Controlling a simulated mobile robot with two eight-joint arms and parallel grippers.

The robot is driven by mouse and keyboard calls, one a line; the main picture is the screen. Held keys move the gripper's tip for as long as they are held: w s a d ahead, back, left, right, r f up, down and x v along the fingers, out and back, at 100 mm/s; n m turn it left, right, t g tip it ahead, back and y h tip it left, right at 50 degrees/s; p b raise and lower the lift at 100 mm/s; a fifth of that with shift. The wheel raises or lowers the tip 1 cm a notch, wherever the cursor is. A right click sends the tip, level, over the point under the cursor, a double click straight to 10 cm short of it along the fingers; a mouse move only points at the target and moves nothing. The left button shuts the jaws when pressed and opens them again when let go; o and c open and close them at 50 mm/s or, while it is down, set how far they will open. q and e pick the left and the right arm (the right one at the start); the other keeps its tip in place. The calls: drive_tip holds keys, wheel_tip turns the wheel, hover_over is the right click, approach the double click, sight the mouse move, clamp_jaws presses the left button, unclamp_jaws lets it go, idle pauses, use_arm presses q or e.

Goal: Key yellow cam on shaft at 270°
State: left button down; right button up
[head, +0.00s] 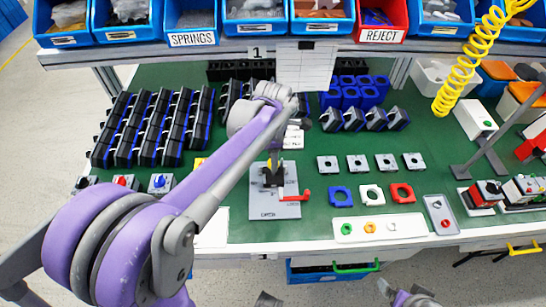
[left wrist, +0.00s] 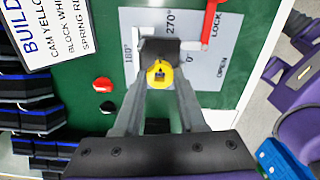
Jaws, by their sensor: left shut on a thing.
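The yellow cam (left wrist: 159,74) is between the fingertips of my left gripper (left wrist: 160,88), which is shut on it. In the left wrist view it lies over the dark block (left wrist: 170,50) of the grey angle-marked fixture plate (left wrist: 212,60). The plate (head: 262,205) also shows in the head view, with a red lock lever (head: 295,196) at its right. My left gripper (head: 273,172) is low over the plate. The shaft is hidden, so I cannot tell whether the cam is seated on it. My right gripper shows only partly at the bottom edge (head: 400,298); its jaws are unclear.
A tray of coloured rings (head: 379,228) stands front right of the plate. Grey square parts (head: 357,162) and coloured blocks (head: 372,194) lie right of it. Dark switch bodies (head: 150,125) fill the left. A build card (left wrist: 40,30) shows in the left wrist view.

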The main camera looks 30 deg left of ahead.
use_arm(q)
drive_tip(key=shift+f, duration=0.15)
drive_tip(key=shift+c, duration=2)
unclamp_jaws()
wheel_tip(320, 180, up, 11)
drive_tip(key=p, duration=0.1)
drive_tip(key=s+d+f+m+t+p, duration=0.2)
drive_tip(key=s+m, duration=0.5)
drive_tip(key=m, duration=0.6)
drive_tip(key=s+d+f+m+t+p, duration=0.1)
drive_tip(key=s+d+f+m+t, duration=0.2)
drive_tip(key=s+m, duration=0.5)
wheel_tip(320, 180, down, 2)
drive_tip(key=d+m, duration=0.1)
drive_tip(key=m, duration=0.3)
drive_tip(key=shift+s+d+f+m+p, duration=0.25)
drive_tip(key=shift+s+d+m+p, duration=0.05)
drive_tip(key=shift+d+m+p, duration=0.1)
